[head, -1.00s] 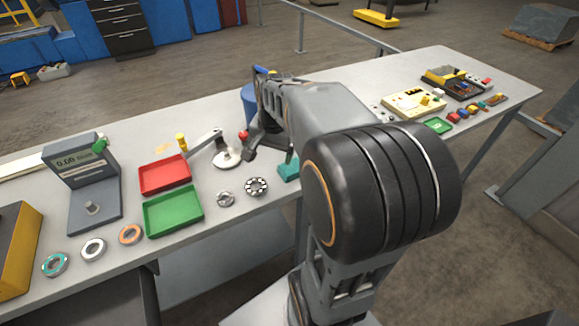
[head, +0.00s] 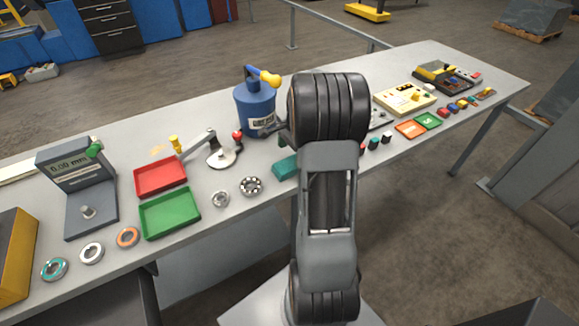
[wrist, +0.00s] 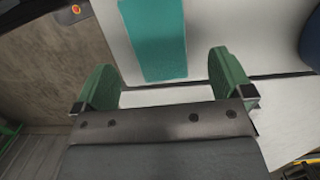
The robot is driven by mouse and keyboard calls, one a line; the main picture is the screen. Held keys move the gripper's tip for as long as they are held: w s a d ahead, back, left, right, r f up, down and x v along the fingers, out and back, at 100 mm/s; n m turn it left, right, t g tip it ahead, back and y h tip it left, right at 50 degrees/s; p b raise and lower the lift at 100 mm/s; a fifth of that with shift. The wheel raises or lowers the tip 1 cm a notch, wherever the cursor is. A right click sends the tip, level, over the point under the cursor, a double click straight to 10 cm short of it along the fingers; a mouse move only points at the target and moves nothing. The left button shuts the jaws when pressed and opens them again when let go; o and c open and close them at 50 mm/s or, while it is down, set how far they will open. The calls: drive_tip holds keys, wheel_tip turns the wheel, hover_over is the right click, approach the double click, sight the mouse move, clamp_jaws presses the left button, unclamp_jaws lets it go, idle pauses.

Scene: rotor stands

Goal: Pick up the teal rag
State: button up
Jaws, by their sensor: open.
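The teal rag (head: 286,167) lies on the grey table near its front edge, just left of my arm in the head view. In the wrist view the rag (wrist: 155,40) is a flat teal strip, lined up with the space between the two green fingers. My gripper (wrist: 166,82) is open, with nothing between its fingers. The rag's near edge shows just beyond the gripper body, and it does not touch either finger in the picture. The height of the fingers above the rag is hard to tell. In the head view my arm hides most of the gripper.
A blue canister (head: 256,110) with a yellow spout stands behind the rag. A bearing ring (head: 251,186) lies to the rag's left, with a green tray (head: 170,213) and a red tray (head: 160,177) further left. Small coloured parts lie right of my arm.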

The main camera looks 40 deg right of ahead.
sight(290, 163)
drive_tip(key=shift+a+f+p, duration=0.15)
drive_tip(key=shift+f, duration=0.75)
drive_tip(key=shift+a+f+p, duration=0.15)
drive_tip(key=shift+a+f, duration=0.05)
drive_tip(key=shift+f, duration=0.75)
drive_tip(key=shift+a+f+p, duration=0.15)
drive_tip(key=shift+f, duration=0.75)
drive_tip(key=c, duration=1)
drive_tip(key=shift+r, duration=0.1)
drive_tip(key=shift+r, duration=0.55)
drive_tip(key=s+a+r, duration=0.3)
drive_tip(key=r, duration=0.1)
drive_tip(key=s+a+r+b, duration=0.1)
drive_tip(key=s+a+r, duration=0.1)
drive_tip(key=s+r, duration=0.2)
drive_tip(key=s+a+r+b, duration=0.1)
drive_tip(key=s+a+r, duration=0.2)
drive_tip(key=s, duration=0.1)
drive_tip(key=shift+s+a+r, duration=0.1)
drive_tip(key=shift+a+r, duration=0.2)
drive_tip(key=shift+r, duration=0.1)
